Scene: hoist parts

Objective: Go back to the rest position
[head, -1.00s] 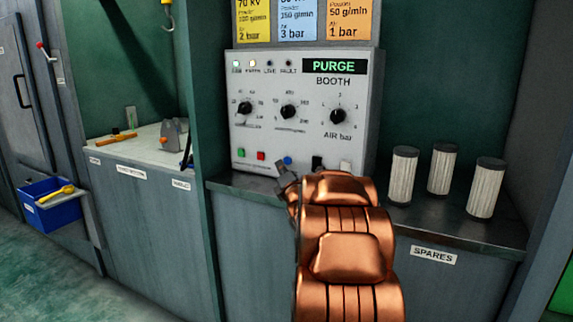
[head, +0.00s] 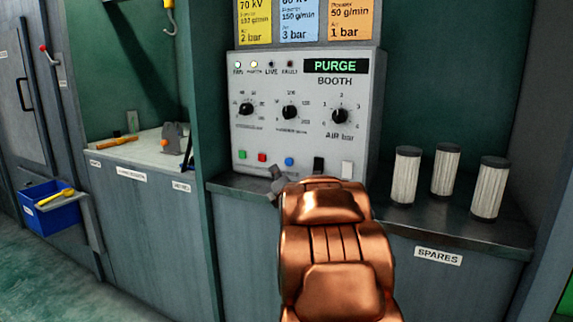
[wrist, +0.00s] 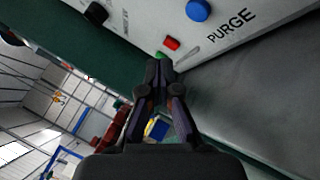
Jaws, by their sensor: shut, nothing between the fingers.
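My gripper (wrist: 158,75) is shut and empty in the wrist view, its fingertips together in front of the lower part of the control panel. In the head view my copper-coloured arm covers most of it; a small grey part of the gripper (head: 277,183) shows just below the panel's lower left buttons. The grey control panel (head: 300,155) has a lit PURGE display, several knobs and a row of buttons. In the wrist view the blue button (wrist: 198,10), the red button (wrist: 171,43) and the PURGE label are close to the fingers. I cannot tell whether the fingertips touch the panel.
Several white filter cartridges (head: 405,176) stand on the spares counter (head: 440,222) at right. A blue bin (head: 55,212) with a yellow tool hangs at left. A grey fixture (head: 172,138) sits on the left bench (head: 130,152). Open floor (head: 70,280) lies at lower left.

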